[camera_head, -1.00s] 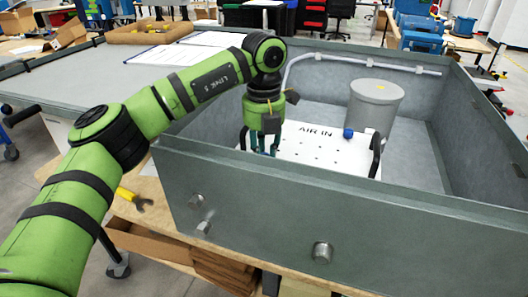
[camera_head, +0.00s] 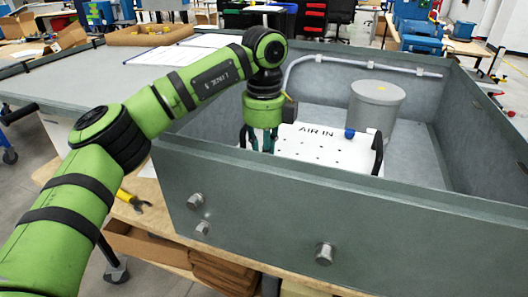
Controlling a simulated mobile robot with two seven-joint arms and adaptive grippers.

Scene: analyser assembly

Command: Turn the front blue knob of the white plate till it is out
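The white plate (camera_head: 326,150), marked AIR IN and dotted with small holes, lies inside the grey open box. One blue knob (camera_head: 350,133) shows at its far right, beside a black handle (camera_head: 377,150). No other blue knob is visible; the plate's near edge is hidden by the box's front wall, and its left end is partly behind my gripper. My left gripper (camera_head: 258,146) points down at the plate's left end, its fingertips partly hidden by the front wall. I cannot tell whether it is open or holds anything. My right gripper is not in view.
The grey box's front wall (camera_head: 300,205) stands between the camera and the plate, with several metal fittings on its outside. A grey cylinder (camera_head: 375,106) stands behind the plate, and a pipe (camera_head: 365,64) runs along the back wall. The box floor at right is clear.

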